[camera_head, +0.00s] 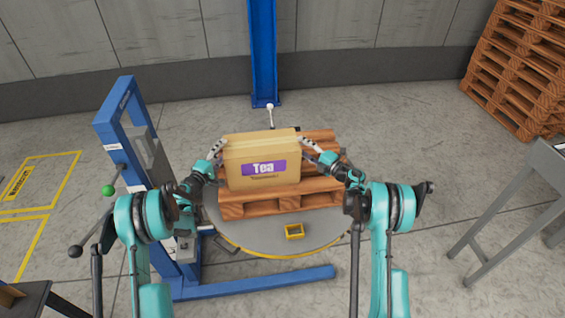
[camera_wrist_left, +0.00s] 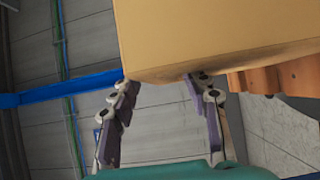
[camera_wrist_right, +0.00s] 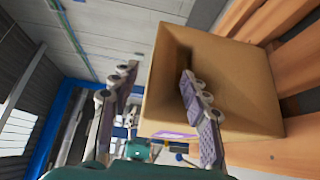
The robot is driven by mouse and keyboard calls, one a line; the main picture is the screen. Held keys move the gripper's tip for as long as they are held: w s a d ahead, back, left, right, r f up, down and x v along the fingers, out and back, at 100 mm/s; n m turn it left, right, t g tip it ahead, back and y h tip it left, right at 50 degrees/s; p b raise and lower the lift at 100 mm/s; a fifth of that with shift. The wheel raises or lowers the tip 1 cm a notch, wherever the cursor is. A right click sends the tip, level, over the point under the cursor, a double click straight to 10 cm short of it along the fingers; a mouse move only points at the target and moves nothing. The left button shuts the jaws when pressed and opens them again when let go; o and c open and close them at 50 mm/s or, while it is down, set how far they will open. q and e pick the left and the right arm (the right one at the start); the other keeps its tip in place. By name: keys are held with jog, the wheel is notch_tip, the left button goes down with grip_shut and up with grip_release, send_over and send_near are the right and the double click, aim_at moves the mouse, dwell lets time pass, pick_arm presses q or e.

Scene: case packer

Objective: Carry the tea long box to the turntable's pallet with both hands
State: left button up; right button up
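The tea long box (camera_head: 261,160), a tan carton with a purple Tea label, is upright over the wooden pallet (camera_head: 325,199) on the grey round turntable (camera_head: 258,238). I cannot tell whether its underside fully rests on the pallet. My left gripper (camera_head: 217,152) is at the box's left side and my right gripper (camera_head: 314,150) at its right side. In the left wrist view the fingers (camera_wrist_left: 165,92) are spread, with the box (camera_wrist_left: 220,35) at their tips. In the right wrist view the fingers (camera_wrist_right: 160,78) are spread, one overlapping the box's side (camera_wrist_right: 235,85). Contact is unclear.
A blue frame machine (camera_head: 119,120) stands left of the turntable, and a blue post (camera_head: 263,50) behind it. A small yellow part (camera_head: 294,231) sits on the turntable's front. Stacked pallets (camera_head: 520,70) are at the back right, a grey table (camera_head: 510,205) at the right.

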pick_arm(q)
jog(key=v, duration=1.2)
pick_arm(e)
jog(key=v, duration=1.2)
